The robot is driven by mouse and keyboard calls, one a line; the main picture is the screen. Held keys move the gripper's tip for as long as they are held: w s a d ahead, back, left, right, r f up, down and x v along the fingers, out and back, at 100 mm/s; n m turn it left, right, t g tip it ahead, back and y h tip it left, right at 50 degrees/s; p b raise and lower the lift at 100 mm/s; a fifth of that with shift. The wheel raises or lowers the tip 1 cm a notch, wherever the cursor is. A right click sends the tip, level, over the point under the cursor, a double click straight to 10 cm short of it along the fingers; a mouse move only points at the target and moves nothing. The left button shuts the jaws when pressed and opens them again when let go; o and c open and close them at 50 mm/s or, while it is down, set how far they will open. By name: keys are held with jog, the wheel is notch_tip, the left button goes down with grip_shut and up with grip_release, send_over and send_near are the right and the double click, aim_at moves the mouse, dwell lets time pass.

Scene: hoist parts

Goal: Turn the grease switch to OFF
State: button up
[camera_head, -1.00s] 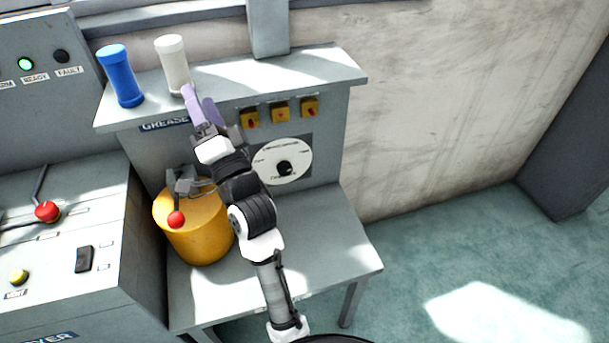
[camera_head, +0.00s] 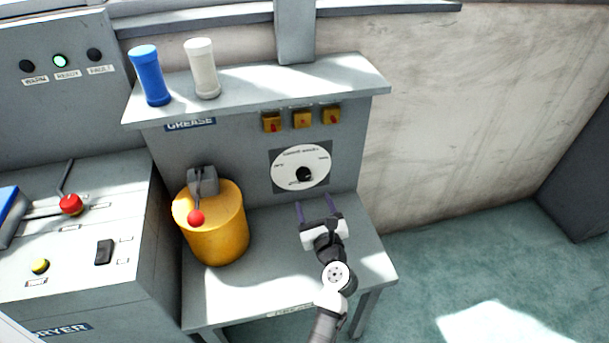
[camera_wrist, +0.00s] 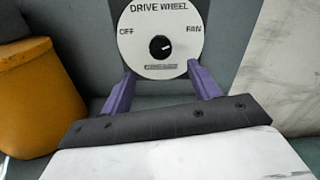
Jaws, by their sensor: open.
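The round white dial (camera_head: 285,160) is on the grey panel of the grease station. It also shows in the wrist view (camera_wrist: 139,48), with DRIVE WHEEL at the top, OFF at the left, FAN at the right and a small unreadable label at the bottom. Its black knob (camera_wrist: 158,47) is in the middle; a small pale mark on it seems to lie toward the right, but its exact setting is hard to tell. My gripper (camera_head: 314,201) is open and empty, just below and in front of the dial. Its purple fingers (camera_wrist: 160,85) are apart from the knob.
A yellow drum (camera_head: 222,243) with a red-knobbed lever (camera_head: 196,217) stands left of my gripper. Three yellow switch plates (camera_head: 302,119) sit above the dial. Blue (camera_head: 150,77) and white (camera_head: 202,70) containers stand on the shelf. The bench top right of the drum is mostly clear.

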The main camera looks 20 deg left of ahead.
aim_at(304, 177)
jog(key=p+x, duration=0.3)
jog(key=x, duration=0.8)
jog(key=shift+a, duration=0.1)
jog(key=c, duration=1)
